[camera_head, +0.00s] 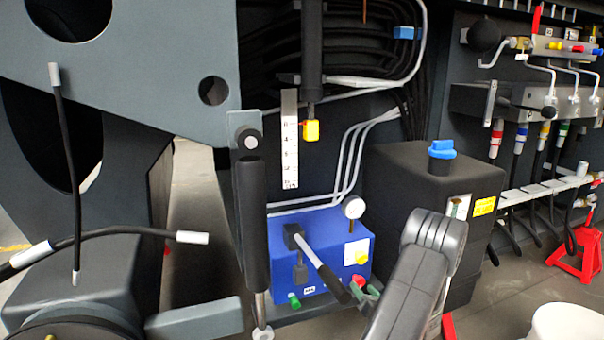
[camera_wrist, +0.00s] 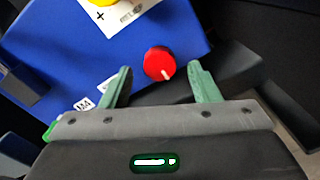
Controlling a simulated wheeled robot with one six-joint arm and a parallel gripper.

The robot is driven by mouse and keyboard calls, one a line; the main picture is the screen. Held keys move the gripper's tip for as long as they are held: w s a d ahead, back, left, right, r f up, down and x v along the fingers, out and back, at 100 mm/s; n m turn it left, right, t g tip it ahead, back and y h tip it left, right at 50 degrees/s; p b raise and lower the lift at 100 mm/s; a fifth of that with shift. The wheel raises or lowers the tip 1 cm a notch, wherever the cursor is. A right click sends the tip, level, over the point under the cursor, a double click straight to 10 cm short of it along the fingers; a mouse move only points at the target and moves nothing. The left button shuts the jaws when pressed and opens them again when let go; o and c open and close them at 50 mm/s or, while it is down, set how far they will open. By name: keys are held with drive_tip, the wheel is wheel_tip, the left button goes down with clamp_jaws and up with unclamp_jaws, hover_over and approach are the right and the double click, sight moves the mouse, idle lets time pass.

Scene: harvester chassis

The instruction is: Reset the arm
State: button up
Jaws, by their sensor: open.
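My gripper (camera_wrist: 160,72) has two green fingers, spread apart with nothing held between them. In the wrist view a round red knob (camera_wrist: 159,62) with a white pointer mark lies in line with the gap between the fingertips; I cannot tell how far off it is. The knob is on a blue box (camera_wrist: 60,50). In the head view my gripper (camera_head: 366,293) is low at the right front corner of the blue box (camera_head: 325,225), beside the red knob (camera_head: 358,281). My grey arm hides part of the gripper.
The blue box carries a black-and-silver lever (camera_head: 320,262), a gauge (camera_head: 353,207), a yellow knob (camera_head: 361,257) and a green knob (camera_head: 294,301). A dark tank (camera_head: 400,180) with a blue cap (camera_head: 441,149) stands right. A black cylinder (camera_head: 252,220) stands left.

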drive_tip(key=shift+x, duration=1.2)
drive_tip(key=shift+n+b, duration=0.3)
